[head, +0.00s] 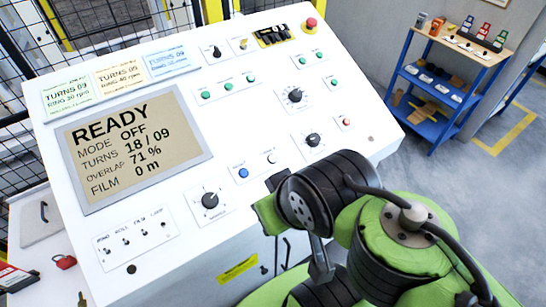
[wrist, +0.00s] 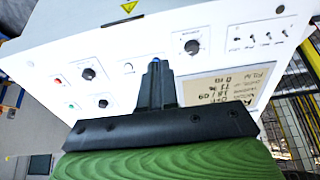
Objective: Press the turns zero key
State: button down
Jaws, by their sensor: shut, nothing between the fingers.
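The white control panel (head: 150,215) carries a display (head: 133,150) reading READY, MODE OFF, TURNS 18 / 09, OVERLAP 71 %, FILM 0 m. Right of the display is a blue key (head: 243,173) with a small label, and a white key (head: 271,158) beside it. The labels are too small to read, so I cannot tell by name which is the turns zero key. In the wrist view my gripper (wrist: 155,70) is shut and empty. Its tips line up with the blue key (wrist: 155,60) and partly cover it; I cannot tell whether they touch. The white key (wrist: 128,67) is just left of the tips.
Close by on the panel are a rotary knob (head: 210,200), a second knob (head: 312,140) and a row of toggle switches (head: 136,235). A red emergency button (head: 311,23) is at the top right. A blue shelf cart (head: 440,85) stands beyond, well clear.

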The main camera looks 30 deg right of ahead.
aim_at(272, 159)
jog(key=w+f+m+g+y, duration=0.2)
jog(key=w+f+m, duration=0.3)
jog(key=w, duration=0.3)
jog(key=w+d+m+t+y+p, duration=0.1)
jog(key=w+d+m+t+y, duration=0.4)
jog(key=d+m, duration=0.7)
jog(key=shift+w+d+f+t, duration=0.25)
jog(key=shift+w+d+t, duration=0.2)
jog(key=shift+w+t, duration=0.75)
jog(key=shift+f, duration=0.1)
jog(key=w+f+b, duration=0.1)
jog(key=f+b, duration=0.1)
jog(key=w+f+b, duration=0.1)
jog(key=f+b, duration=0.2)
jog(key=w+f+b, duration=0.1)
jog(key=f+b, duration=0.1)
jog(key=shift+w+f+b, duration=0.1)
jog(key=shift+f+b, duration=0.2)
jog(key=shift+b, duration=0.05)
jog(key=shift+w+f, duration=0.15)
